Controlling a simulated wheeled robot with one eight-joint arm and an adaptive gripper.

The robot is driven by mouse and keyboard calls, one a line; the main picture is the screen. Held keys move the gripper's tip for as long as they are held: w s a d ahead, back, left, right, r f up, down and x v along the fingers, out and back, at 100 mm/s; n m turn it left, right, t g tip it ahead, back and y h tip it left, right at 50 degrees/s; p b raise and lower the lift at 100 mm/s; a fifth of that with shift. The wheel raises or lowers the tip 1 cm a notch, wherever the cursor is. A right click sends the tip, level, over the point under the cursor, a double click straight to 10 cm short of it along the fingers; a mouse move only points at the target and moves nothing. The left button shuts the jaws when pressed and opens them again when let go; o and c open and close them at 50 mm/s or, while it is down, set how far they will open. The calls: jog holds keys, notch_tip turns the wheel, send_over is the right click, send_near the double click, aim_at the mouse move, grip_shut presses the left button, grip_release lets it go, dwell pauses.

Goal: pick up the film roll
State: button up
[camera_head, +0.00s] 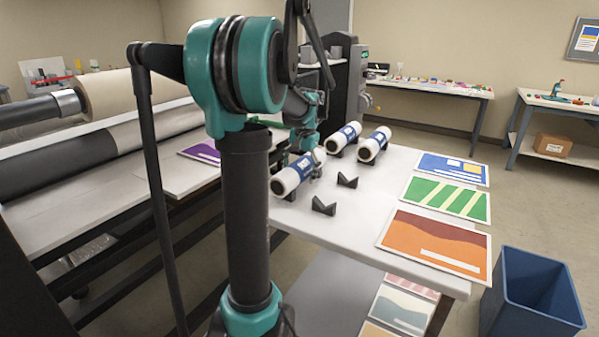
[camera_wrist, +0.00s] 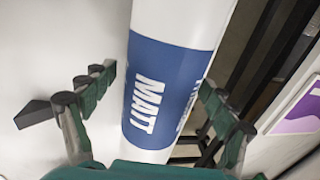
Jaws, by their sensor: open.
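A white film roll with a blue label (camera_head: 297,174) lies on the near left edge of the white table. In the wrist view the roll (camera_wrist: 165,58) fills the middle, its label reading "MATT". My gripper (camera_wrist: 156,80) is open, with one finger on each side of the roll. I cannot tell whether the fingers touch it. In the head view my gripper (camera_head: 309,160) is at this roll, partly hidden by my arm. Two similar rolls, one at the back (camera_head: 344,137) and one to its right (camera_head: 374,144), rest farther back on the table.
Empty black V-shaped supports (camera_head: 324,206) stand right of the near roll; one also shows in the wrist view (camera_wrist: 36,113). Coloured prints (camera_head: 440,241) lie along the table's right side. A blue bin (camera_head: 533,290) stands on the floor. The laminator's rollers (camera_head: 115,95) are at left.

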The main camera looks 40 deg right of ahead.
jog(key=c, duration=1.7)
jog(key=shift+r, duration=0.2)
